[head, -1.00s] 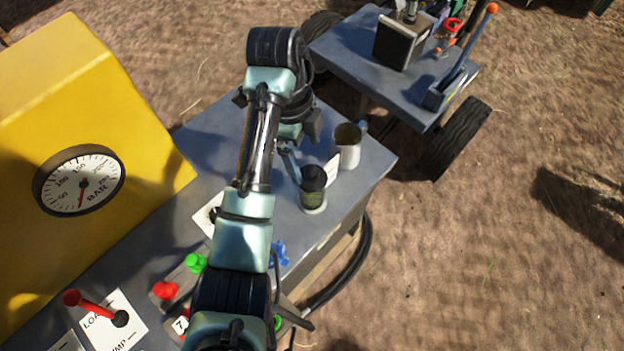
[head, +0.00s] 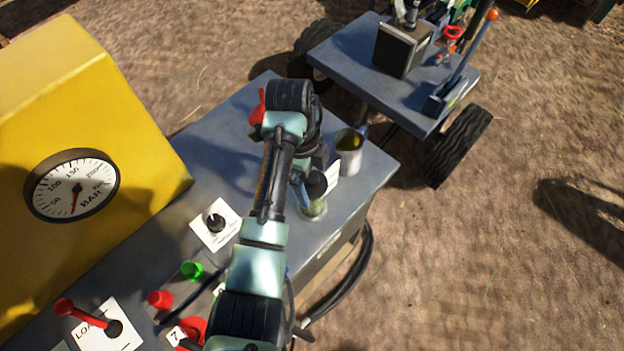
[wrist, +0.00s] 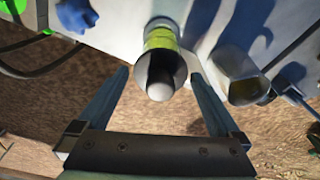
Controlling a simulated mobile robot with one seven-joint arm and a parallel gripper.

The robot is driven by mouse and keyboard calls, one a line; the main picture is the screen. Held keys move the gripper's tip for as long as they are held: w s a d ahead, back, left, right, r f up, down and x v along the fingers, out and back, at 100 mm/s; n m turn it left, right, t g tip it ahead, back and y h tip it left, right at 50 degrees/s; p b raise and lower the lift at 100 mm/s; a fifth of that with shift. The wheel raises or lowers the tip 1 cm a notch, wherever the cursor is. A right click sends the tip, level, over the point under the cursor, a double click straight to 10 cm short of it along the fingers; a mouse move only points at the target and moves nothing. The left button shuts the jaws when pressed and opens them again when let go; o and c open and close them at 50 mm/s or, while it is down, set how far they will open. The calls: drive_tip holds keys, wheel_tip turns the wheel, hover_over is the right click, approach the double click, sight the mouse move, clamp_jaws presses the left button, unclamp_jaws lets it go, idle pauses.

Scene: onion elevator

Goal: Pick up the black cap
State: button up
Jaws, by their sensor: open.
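The black cap (head: 316,184) tops a jar (head: 313,208) with a green-yellow band, standing on the grey bench near its right edge. My arm partly covers the cap in the head view. In the wrist view the cap (wrist: 161,74) faces the camera, dark with a paler round end. My gripper (wrist: 160,76) is open, with one finger on each side of the cap in that view. Gaps show between the cap and both fingers. The depth between fingertips and cap is hard to judge.
A metal cup (head: 348,150) with a handle stands close beyond the jar; it also shows right of the right finger in the wrist view (wrist: 242,78). A blue knob (wrist: 76,15) is at upper left there. The yellow gauge housing (head: 130,120) stands left on the grey bench (head: 205,150).

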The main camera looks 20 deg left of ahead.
drive_tip(key=c, duration=1.2)
